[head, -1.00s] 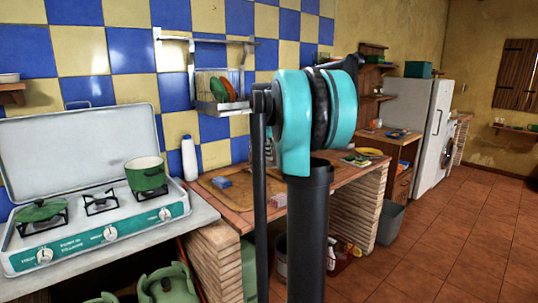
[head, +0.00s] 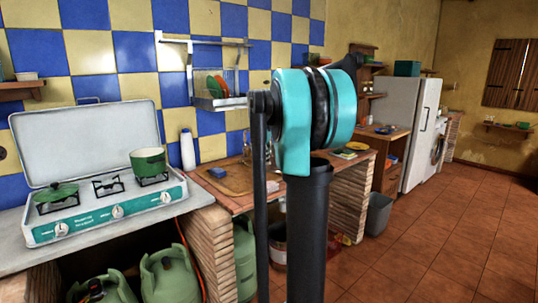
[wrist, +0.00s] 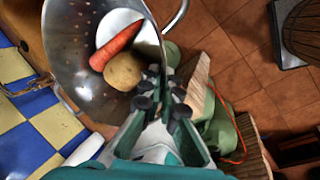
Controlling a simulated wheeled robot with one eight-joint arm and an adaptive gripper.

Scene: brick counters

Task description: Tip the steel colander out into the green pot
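The green pot (head: 148,161) stands upright on the right burner of the stove, its top open and pale inside. The steel colander (wrist: 85,65) shows in the wrist view with a carrot (wrist: 116,45) and a potato (wrist: 123,72) inside. Its bowl opens toward the camera. My gripper (wrist: 160,93) is at the colander's near rim, fingers on either side of it, and appears closed on it. The colander appears raised, with floor and wall tiles behind it. In the head view my arm stands in the middle; the gripper and colander are not visible there.
The wooden counter (head: 225,200) holds a board and a blue item. Green gas cylinders (head: 168,272) stand below. The right floor is clear.

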